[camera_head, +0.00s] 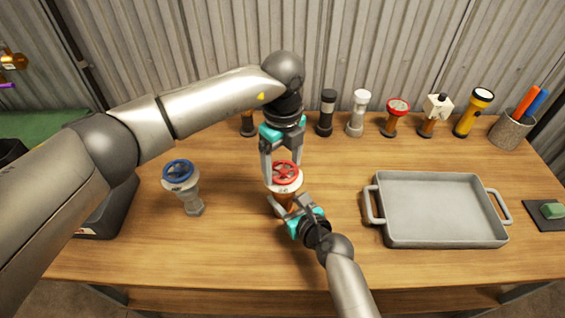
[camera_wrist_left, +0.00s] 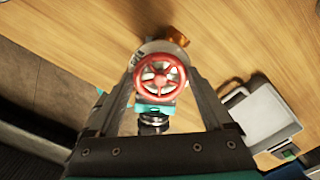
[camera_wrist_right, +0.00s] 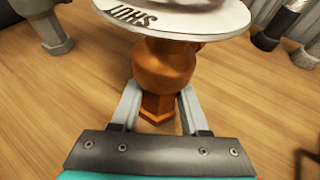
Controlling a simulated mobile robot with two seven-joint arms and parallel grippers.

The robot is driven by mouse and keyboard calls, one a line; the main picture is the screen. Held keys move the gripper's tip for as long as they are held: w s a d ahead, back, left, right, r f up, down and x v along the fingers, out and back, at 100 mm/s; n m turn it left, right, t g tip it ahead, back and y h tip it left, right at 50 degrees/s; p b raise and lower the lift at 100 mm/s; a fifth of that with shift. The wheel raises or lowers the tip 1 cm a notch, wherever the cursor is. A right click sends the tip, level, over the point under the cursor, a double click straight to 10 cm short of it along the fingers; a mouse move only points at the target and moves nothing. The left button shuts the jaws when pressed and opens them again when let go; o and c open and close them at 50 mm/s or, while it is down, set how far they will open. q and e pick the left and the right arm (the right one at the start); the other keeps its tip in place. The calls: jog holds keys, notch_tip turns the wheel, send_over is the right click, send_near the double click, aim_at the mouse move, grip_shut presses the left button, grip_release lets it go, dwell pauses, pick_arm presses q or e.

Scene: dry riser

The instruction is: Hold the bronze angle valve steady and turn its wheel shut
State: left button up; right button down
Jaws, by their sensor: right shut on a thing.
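The bronze angle valve (camera_head: 284,200) stands upright near the middle of the table, with a red wheel (camera_head: 286,171) above a white disc. In the right wrist view the disc (camera_wrist_right: 215,18) reads "SHUT" and the orange-brown body (camera_wrist_right: 163,68) is clear. My right gripper (camera_wrist_right: 160,92) is shut on the valve's body below the disc. My left gripper (camera_head: 282,170) points down over the wheel. In the left wrist view its open fingers (camera_wrist_left: 161,78) lie on either side of the red wheel (camera_wrist_left: 160,77), with gaps showing.
A blue-wheeled grey valve (camera_head: 182,180) stands to the left, near a dark bin (camera_head: 105,212). A grey tray (camera_head: 440,240) lies to the right. Several torches and fittings line the back, with a pen cup (camera_head: 510,132) and a green sponge (camera_head: 552,210) at right. The front table is mostly clear.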

pick_arm(q)
jog(key=c, duration=0.7)
pick_arm(e)
jog(key=shift+w+r, duration=0.1)
pick_arm(q)
jog(key=shift+m, duration=0.3)
jog(key=m, duration=1.2)
jog(key=shift+d+m, duration=0.1)
jog(key=shift+m, duration=0.3)
jog(key=m, duration=0.8)
jog(key=shift+d, duration=0.1)
jog(key=m, duration=0.7)
jog(key=shift+s, duration=0.1)
